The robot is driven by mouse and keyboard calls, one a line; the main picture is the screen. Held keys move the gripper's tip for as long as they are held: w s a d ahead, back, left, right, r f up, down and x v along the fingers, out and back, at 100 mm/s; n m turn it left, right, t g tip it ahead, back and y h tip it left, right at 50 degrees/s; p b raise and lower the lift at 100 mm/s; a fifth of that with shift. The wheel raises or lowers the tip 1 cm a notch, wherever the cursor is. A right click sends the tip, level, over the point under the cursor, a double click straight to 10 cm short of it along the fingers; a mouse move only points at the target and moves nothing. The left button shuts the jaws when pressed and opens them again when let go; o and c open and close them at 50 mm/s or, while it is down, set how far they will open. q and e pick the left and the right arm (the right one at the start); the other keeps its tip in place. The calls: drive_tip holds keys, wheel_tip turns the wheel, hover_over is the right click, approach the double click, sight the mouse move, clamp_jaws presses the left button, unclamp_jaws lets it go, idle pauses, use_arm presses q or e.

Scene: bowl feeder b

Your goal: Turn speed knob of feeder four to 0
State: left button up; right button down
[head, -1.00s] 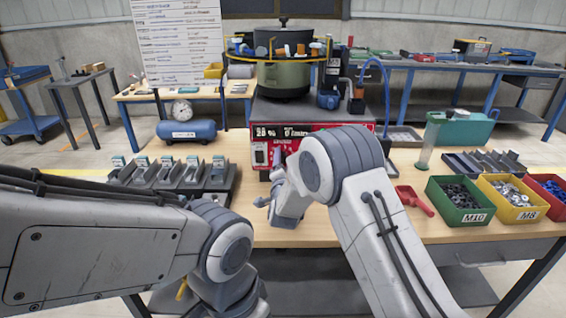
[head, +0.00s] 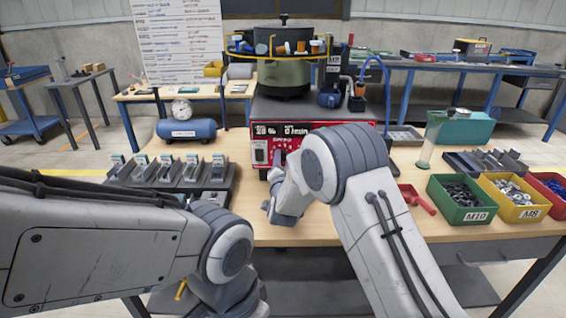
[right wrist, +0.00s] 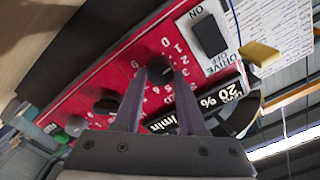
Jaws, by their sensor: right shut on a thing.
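The feeder's red control panel (head: 318,130) faces me below the green bowl (head: 284,75). In the right wrist view, the round black speed knob (right wrist: 160,69) sits in a dial of white numbers on the panel (right wrist: 120,75). My right gripper (right wrist: 159,76) is shut on this knob, one finger on each side. In the head view my right gripper (head: 279,160) is at the panel's lower left, and my arm hides much of the panel. The display (right wrist: 214,101) reads 20 %. The knob's exact pointer position is hard to read. My left gripper is not in view; only its arm shows.
A black drive switch (right wrist: 209,35) and another black knob (right wrist: 106,105) flank the held knob. Left on the table stands a rack of grey holders (head: 175,177). Right are a red scoop (head: 415,198) and green (head: 458,200) and yellow (head: 512,200) bins of parts.

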drive_tip(key=n, duration=0.3)
drive_tip(key=shift+n, duration=0.4)
drive_tip(key=n, duration=0.4)
drive_tip(key=shift+a, duration=0.1)
drive_tip(key=shift+n, duration=0.3)
drive_tip(key=shift+c, duration=2.4)
unclamp_jaws()
drive_tip(key=s, duration=1)
drive_tip(key=shift+s+b, duration=0.3)
